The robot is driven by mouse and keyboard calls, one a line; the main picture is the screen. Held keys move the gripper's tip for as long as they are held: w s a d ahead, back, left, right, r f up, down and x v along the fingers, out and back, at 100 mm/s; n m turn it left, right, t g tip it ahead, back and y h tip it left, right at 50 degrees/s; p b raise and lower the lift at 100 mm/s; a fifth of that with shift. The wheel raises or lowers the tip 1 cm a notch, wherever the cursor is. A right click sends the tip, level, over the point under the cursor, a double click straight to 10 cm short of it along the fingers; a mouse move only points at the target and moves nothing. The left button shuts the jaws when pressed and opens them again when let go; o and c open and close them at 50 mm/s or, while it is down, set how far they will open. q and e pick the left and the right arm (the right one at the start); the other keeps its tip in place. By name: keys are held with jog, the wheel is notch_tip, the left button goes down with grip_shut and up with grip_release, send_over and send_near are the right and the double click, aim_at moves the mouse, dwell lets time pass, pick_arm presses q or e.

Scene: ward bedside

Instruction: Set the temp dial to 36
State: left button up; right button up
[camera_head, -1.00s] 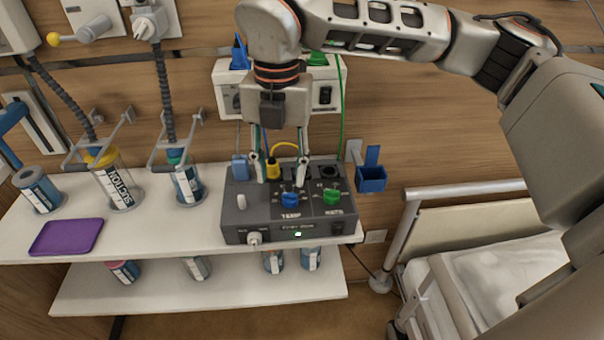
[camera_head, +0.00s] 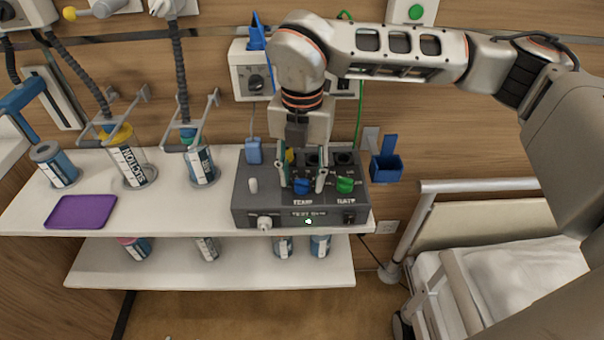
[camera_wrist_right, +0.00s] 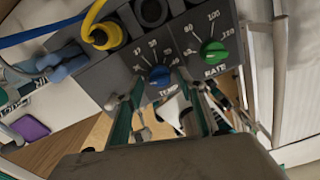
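The blue TEMP dial (camera_head: 302,187) sits on the front of a dark grey unit (camera_head: 246,208) on the upper shelf. It also shows in the right wrist view (camera_wrist_right: 160,76), with small numbers around it; its exact setting is too small to read. My right gripper (camera_head: 302,184) points down at the dial, open, with one fingertip on each side of it. Whether the fingers touch it I cannot tell. In the wrist view the fingers stand apart below the dial. My left gripper is not in view.
The green RATE dial (camera_head: 345,186) is close to the right of the TEMP dial. A yellow cable (camera_wrist_right: 96,22) and sockets lie behind. A purple tray (camera_head: 80,212) and canisters stand at left; a blue holder (camera_head: 386,166) and bed rail (camera_head: 480,186) are at right.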

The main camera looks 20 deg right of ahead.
jog(key=c, duration=1.1)
jog(key=shift+m, duration=0.3)
jog(key=shift+r+m, duration=0.1)
jog(key=shift+m, duration=2.4)
jog(key=shift+w, duration=0.1)
jog(key=o, duration=1.1)
